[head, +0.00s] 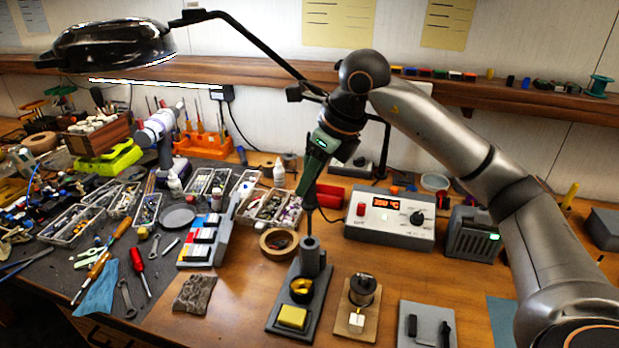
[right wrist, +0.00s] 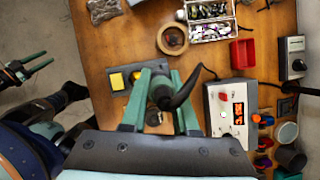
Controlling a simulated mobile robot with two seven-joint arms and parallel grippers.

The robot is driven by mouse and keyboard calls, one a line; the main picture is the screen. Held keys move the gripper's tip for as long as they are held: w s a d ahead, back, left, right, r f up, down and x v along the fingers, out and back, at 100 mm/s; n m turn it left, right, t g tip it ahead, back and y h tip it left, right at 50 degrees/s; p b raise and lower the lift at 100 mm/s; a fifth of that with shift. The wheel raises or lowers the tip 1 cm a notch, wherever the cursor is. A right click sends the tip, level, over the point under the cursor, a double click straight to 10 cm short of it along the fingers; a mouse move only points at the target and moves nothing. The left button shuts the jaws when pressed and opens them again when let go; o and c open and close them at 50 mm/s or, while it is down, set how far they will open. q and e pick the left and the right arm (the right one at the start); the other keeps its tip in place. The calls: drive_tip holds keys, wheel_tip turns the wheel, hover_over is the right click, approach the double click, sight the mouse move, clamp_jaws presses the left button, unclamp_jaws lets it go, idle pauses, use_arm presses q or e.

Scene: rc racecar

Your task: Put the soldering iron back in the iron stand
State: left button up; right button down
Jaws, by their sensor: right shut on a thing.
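My right gripper (head: 304,188) is shut on the dark soldering iron (head: 312,197), which hangs nearly upright, pointing down. The iron stand (head: 283,325) is a grey base with a holder tube (head: 310,262), brass wool (head: 301,288) and a yellow sponge (head: 292,316). The iron's lower end lines up with the tube top in the head view; I cannot tell whether it is inside. In the right wrist view, the iron (right wrist: 161,90) is between the green fingers, which partly hide the stand (right wrist: 117,78). My left gripper (right wrist: 46,58) is open and empty, away from the stand.
A station with a lit display (head: 390,215) stands right of the stand, and the iron's black cable (right wrist: 187,88) runs toward it. A tape roll (head: 279,243) lies behind left. A wooden block with a metal spool (head: 362,290) is close right. The lamp arm (head: 262,42) passes overhead.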

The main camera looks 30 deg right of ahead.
sight(310, 214)
drive_tip(key=shift+f, duration=0.25)
idle(0.4)
drive_tip(key=shift+f+b, duration=3.45)
drive_tip(key=shift+f, duration=0.85)
drive_tip(key=shift+c, duration=1)
unclamp_jaws()
drive_tip(key=shift+w+p+v, duration=0.15)
drive_tip(key=shift+p+v, duration=1.3)
drive_tip(key=shift+v, duration=0.8)
drive_tip(key=shift+w+p+v, duration=0.15)
drive_tip(key=shift+p+v, duration=1.3)
drive_tip(key=shift+v, duration=0.8)
drive_tip(key=shift+a, duration=0.15)
